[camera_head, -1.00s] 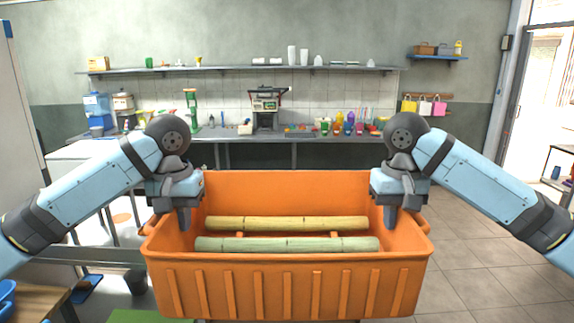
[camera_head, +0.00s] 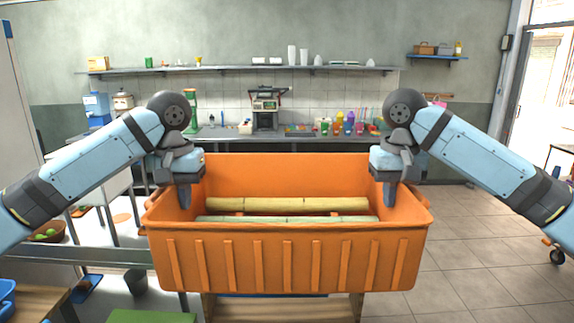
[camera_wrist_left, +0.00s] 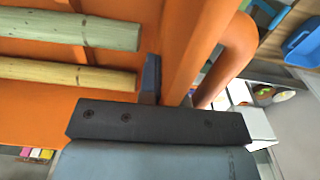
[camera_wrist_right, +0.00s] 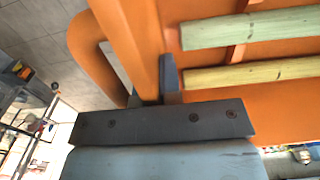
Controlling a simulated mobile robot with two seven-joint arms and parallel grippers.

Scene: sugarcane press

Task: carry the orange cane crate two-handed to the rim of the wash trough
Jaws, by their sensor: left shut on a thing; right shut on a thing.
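The orange crate (camera_head: 287,262) hangs level between my two arms in the middle of the head view. Two cane stalks lie across inside it, a yellowish one (camera_head: 287,204) and a greenish one (camera_head: 287,219). My left gripper (camera_head: 184,196) is shut on the crate's left end wall; the left wrist view shows the wall (camera_wrist_left: 188,50) between the fingers. My right gripper (camera_head: 389,194) is shut on the right end wall, which also shows in the right wrist view (camera_wrist_right: 140,45). The lower parts of the fingers are partly hidden by the walls. I cannot make out the wash trough for certain.
A wooden stand (camera_head: 285,308) shows below the crate. A metal table (camera_head: 75,262) with a bowl of green fruit (camera_head: 45,232) is at left. A back counter (camera_head: 290,137) carries a press (camera_head: 265,108) and colourful bottles. Tiled floor at right (camera_head: 470,270) is mostly clear.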

